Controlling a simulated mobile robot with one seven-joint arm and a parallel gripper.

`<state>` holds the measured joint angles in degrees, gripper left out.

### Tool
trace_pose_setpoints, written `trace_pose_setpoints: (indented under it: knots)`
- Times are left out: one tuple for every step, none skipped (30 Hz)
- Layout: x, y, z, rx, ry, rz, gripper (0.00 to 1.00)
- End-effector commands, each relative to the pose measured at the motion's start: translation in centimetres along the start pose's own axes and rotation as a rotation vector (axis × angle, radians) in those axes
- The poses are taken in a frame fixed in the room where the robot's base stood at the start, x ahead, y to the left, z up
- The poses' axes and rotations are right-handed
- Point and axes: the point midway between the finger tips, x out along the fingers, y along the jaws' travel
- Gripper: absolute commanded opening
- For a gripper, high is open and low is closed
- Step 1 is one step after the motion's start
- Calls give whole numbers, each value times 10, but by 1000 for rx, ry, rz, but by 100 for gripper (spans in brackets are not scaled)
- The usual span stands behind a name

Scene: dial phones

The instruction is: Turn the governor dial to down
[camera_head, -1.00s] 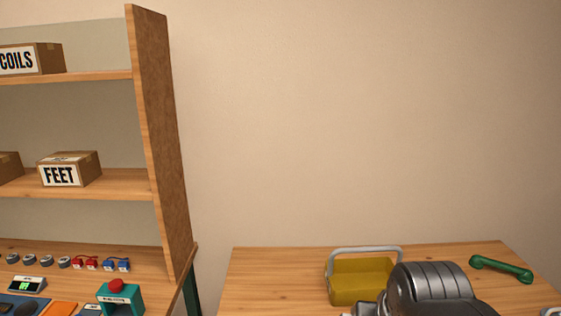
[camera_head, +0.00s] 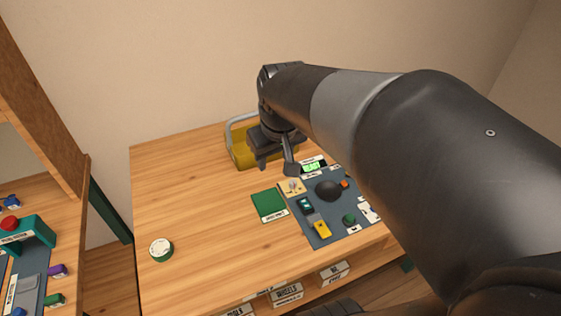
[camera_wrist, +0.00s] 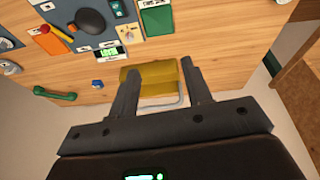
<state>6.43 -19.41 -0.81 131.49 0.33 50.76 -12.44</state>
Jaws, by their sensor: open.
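A small beige plate with a pale round knob (camera_head: 292,187) lies at the left of the dark blue mat, and may be the governor dial. Its label and pointer setting are too small to read. It also shows at the top of the wrist view (camera_wrist: 117,9). My gripper (camera_head: 277,165) is just behind this plate, above the bench and beside the yellow basket (camera_head: 240,152). In the wrist view my gripper (camera_wrist: 158,68) is open, its two fingers apart and empty, with the basket (camera_wrist: 155,77) beyond them.
A green pad (camera_head: 269,205) and a round white-topped tin (camera_head: 161,250) lie left.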

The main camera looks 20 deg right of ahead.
Motion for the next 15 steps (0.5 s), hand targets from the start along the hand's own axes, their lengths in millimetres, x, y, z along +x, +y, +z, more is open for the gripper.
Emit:
trace_pose_setpoints:
  knots:
    - [11, 8, -9, -6, -27, -2, 45]
    - [17, 12, -14, -11, -40, -3, 45]
    - [25, 18, -20, -20, -57, -4, 45]
    - [31, 22, -24, -25, -69, -6, 45]
    - [38, 27, -28, -32, -82, -8, 45]
    - [47, 33, -34, -38, -99, -10, 45]
    - [54, 38, -38, -45, -112, -13, 45]
    - [61, 43, -41, -50, -124, -15, 45]
    - [71, 49, -46, -58, -141, -19, 45]
    - [78, 54, -49, -64, -153, -22, 45]
    - [86, 59, -52, -70, -165, -26, 45]
    - [97, 66, -56, -78, -182, -30, 45]
    - [105, 71, -58, -83, -194, -34, 45]
    - [113, 76, -60, -88, -206, -38, 45]
    - [124, 82, -62, -97, -220, -44, 45]
